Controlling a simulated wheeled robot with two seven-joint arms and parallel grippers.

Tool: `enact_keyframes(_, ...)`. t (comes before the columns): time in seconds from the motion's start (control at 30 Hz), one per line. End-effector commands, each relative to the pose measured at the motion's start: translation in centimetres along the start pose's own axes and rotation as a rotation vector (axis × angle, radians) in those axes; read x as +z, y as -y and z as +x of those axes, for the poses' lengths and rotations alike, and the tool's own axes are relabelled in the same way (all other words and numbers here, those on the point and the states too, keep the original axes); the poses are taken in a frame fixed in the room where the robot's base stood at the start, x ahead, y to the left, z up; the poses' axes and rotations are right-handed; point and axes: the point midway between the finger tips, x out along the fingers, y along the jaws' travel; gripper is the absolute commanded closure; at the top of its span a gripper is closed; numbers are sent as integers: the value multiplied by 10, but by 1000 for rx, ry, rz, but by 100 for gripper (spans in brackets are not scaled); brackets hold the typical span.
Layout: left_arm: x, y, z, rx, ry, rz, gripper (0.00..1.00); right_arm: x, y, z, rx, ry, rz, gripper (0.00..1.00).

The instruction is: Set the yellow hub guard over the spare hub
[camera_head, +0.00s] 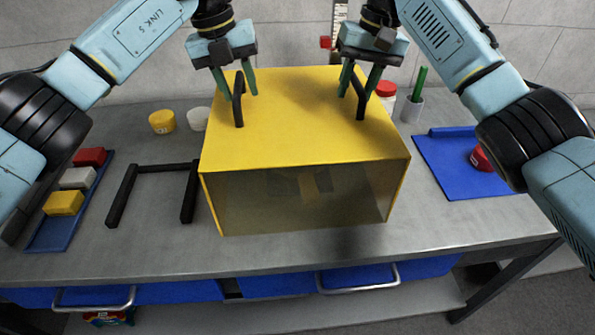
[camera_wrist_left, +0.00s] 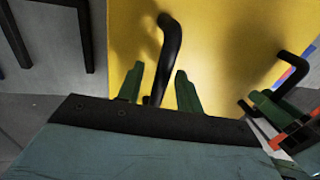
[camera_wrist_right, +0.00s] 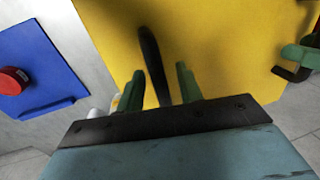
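The yellow hub guard (camera_head: 300,115) is a large box in the middle of the bench, with two black handles on top and a see-through front panel. Dark shapes and a tan patch show dimly through the panel; I cannot tell whether they are the spare hub. My left gripper (camera_head: 236,84) is open around the left handle (camera_head: 238,105), with gaps beside the bar in the left wrist view (camera_wrist_left: 160,85). My right gripper (camera_head: 361,80) is open around the right handle (camera_head: 360,100), with similar gaps in the right wrist view (camera_wrist_right: 160,88).
A black U-shaped frame (camera_head: 165,168) lies left of the guard. A blue tray (camera_head: 48,233) with red, white and yellow blocks is at far left. A blue mat (camera_head: 440,165) with a red round item (camera_head: 481,158) is at right. Small containers (camera_head: 162,121) stand behind.

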Motion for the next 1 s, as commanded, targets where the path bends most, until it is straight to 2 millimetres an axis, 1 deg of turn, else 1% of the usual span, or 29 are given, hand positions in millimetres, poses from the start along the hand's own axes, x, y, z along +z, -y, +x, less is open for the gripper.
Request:
enact_keyframes(0.17,1,0,-20,1,4,0,64,0,0,0,0,0,-1,64)
enact_keyframes(0.4,1,0,-72,1,5,-1,64,0,0,0,0,0,-1,64)
enact_keyframes(0.5,1,0,-91,0,3,-1,64,0,0,0,0,0,-1,64)
enact_keyframes(0.6,0,0,-105,1,2,-1,64,0,0,0,0,0,-1,64)
enact_keyframes(0.7,0,0,-114,0,1,0,64,0,0,0,0,0,-1,64)
enact_keyframes(0.83,0,0,-120,0,0,0,64,0,1,-4,-1,-1,-1,64)
enact_keyframes(0.97,0,0,-120,0,0,0,64,0,1,-22,-2,-3,-1,64)
enact_keyframes(1.0,0,0,-120,0,0,0,64,0,1,-30,-1,-4,-1,64)
